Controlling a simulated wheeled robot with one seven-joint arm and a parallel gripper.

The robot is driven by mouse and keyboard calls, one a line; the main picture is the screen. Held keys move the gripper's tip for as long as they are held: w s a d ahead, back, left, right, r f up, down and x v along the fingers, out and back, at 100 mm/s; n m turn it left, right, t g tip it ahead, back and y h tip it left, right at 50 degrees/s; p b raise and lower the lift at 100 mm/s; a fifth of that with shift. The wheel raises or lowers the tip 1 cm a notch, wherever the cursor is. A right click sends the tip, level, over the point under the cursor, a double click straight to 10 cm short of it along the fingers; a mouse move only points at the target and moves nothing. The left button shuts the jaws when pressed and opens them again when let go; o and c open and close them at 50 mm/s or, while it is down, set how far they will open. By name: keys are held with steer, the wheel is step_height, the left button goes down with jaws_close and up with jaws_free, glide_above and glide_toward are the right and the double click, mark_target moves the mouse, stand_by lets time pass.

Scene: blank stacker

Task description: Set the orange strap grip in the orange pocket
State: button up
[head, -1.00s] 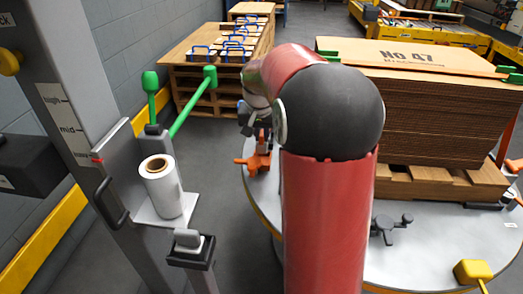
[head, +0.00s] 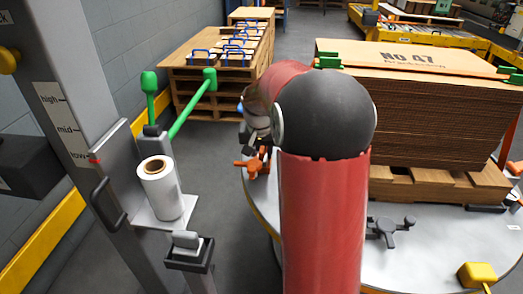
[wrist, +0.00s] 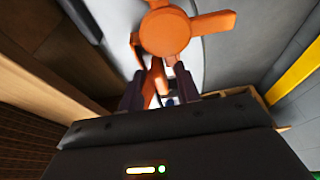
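An orange fitting with a round hub and stubby arms (head: 249,165) stands at the left edge of the round grey table; it fills the top of the wrist view (wrist: 165,32). My gripper (wrist: 158,74) is close to it, its two dark fingers apart on either side of a narrow orange piece (wrist: 155,82). Whether the fingers press on that piece, and whether it is separate from the fitting, I cannot tell. In the head view my red arm hides much of the gripper. I cannot make out a pocket opening clearly.
A grey fitting (head: 386,229) and a yellow block (head: 477,272) are on the round table (head: 420,262). A post with a white roll (head: 162,190) stands left.

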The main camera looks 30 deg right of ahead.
steer(key=shift+r, duration=0.65)
steer(key=p+v, duration=0.2)
steer(key=v, duration=0.9)
steer(key=s+a+n+t, duration=0.1)
steer(key=s+a, duration=0.3)
steer(key=s, duration=0.4)
steer(key=s+a+f+n+t+y, duration=0.1)
steer(key=s+a+n, duration=0.2)
steer(key=s+a, duration=0.2)
steer(key=s+a+f+n+y, duration=0.1)
steer(key=s+a, duration=0.3)
steer(key=s, duration=0.7)
steer(key=shift+a+f+n+t, duration=0.2)
steer(key=shift+a+n+t, duration=0.2)
steer(key=shift+n, duration=0.5)
